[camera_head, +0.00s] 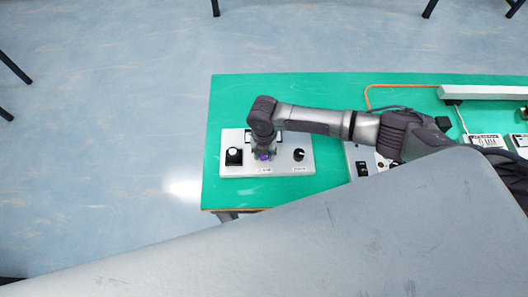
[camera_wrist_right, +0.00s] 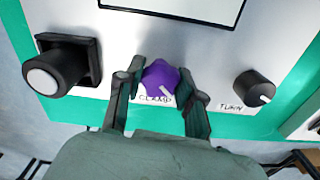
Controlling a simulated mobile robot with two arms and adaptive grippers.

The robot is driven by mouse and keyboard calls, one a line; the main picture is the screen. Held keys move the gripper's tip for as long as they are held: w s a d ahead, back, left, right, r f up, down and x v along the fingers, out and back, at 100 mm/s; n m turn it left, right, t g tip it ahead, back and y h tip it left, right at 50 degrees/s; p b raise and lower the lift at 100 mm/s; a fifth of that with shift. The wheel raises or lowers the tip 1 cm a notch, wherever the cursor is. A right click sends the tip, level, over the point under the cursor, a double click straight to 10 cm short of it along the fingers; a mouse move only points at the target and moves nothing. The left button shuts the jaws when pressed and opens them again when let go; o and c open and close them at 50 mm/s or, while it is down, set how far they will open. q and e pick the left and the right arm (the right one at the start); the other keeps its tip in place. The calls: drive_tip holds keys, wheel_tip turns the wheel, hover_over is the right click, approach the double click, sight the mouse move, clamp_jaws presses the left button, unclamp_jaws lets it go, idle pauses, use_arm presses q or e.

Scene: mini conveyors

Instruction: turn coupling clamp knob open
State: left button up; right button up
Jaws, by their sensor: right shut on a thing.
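The purple clamp knob (camera_wrist_right: 161,80) sits on a white control panel (camera_head: 236,169), above a label that reads CLAMP. In the head view my right gripper (camera_head: 264,152) reaches down onto the panel and covers most of the knob (camera_head: 264,157). My left gripper is not in view.
Left of the knob is a black block with a white button (camera_wrist_right: 42,82). Right of it is a black knob (camera_wrist_right: 254,88) labelled TURN. A dark-framed screen (camera_wrist_right: 185,8) lies behind. The panel stands near the left end of a green table (camera_head: 330,92).

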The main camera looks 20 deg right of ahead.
drive_tip(key=o, duration=1.2)
drive_tip(key=shift+c, duration=0.2)
wheel_tip(320, 180, up, 12)
drive_tip(key=shift+s, duration=0.1)
